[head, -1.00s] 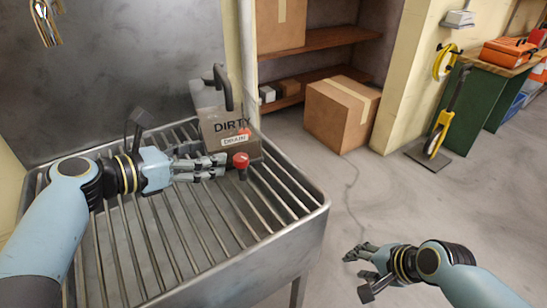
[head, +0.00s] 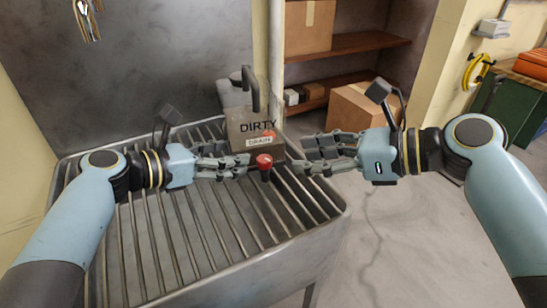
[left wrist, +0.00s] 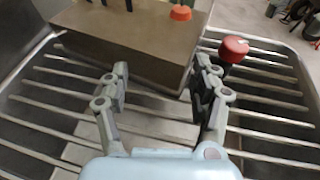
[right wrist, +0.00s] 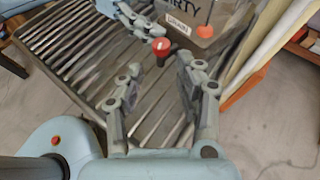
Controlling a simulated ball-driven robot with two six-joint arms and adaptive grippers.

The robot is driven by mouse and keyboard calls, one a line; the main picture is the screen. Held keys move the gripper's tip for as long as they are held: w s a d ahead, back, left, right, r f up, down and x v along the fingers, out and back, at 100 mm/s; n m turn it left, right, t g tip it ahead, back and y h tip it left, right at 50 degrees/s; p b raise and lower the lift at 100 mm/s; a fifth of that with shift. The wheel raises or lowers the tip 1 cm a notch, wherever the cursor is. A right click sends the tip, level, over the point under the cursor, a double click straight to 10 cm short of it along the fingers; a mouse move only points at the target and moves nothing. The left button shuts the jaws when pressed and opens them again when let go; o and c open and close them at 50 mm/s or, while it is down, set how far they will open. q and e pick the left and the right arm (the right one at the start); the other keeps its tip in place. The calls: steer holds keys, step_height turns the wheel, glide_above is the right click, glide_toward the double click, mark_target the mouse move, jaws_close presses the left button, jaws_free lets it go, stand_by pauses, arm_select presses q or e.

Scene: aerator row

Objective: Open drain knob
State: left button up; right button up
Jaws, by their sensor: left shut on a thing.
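A red drain knob (head: 264,161) stands on a dark stem over a slatted metal rack (head: 210,255). It also shows in the left wrist view (left wrist: 234,48), just outside the right finger, and in the right wrist view (right wrist: 160,46). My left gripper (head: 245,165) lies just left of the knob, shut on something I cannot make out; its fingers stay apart. My right gripper (head: 304,155) is open and empty, to the right of the knob and pointing towards it. A brown box marked DIRTY (head: 247,112), with a small label and an orange knob (right wrist: 205,31), stands behind.
The rack's raised rim (head: 335,208) runs close under my right gripper. A grey canister with a dark pipe (head: 233,93) stands behind the box. Shelves (head: 345,42) and a cardboard box (head: 352,108) are at the back. The floor on the right is open.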

mark_target(267, 160)
steer(key=x, duration=0.7)
steer(key=shift+w+a+f, duration=0.2)
jaws_close()
